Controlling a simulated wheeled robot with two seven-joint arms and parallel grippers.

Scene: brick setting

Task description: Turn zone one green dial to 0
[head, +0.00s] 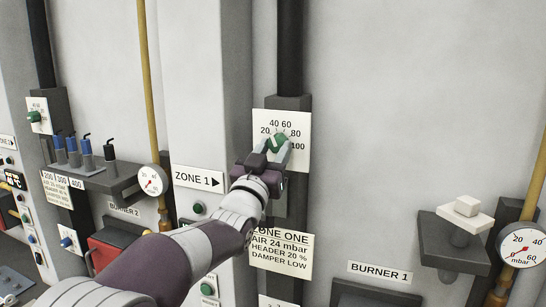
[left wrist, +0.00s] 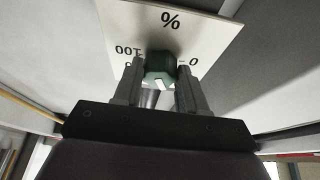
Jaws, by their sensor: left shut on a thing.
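The zone one green dial (head: 281,140) sits on a white scale plate (head: 301,127) marked 20, 40, 60, 80 and 100 in the head view. My left gripper (head: 277,146) is at the dial with its fingers on either side of it, shut on it. In the left wrist view the green dial (left wrist: 160,66) lies between the two grey fingertips of my left gripper (left wrist: 159,75). A white pointer mark shows on the dial there. The plate (left wrist: 200,30) appears upside down, with %, 100 and 0 readable. My right gripper is not in view.
A ZONE ONE sign (head: 281,250) hangs below the dial, and a ZONE 1 arrow sign (head: 198,179) is to its left. Another green dial (head: 35,116) is at far left. A shelf with blue handles (head: 85,147) and a gauge (head: 152,180) stand left.

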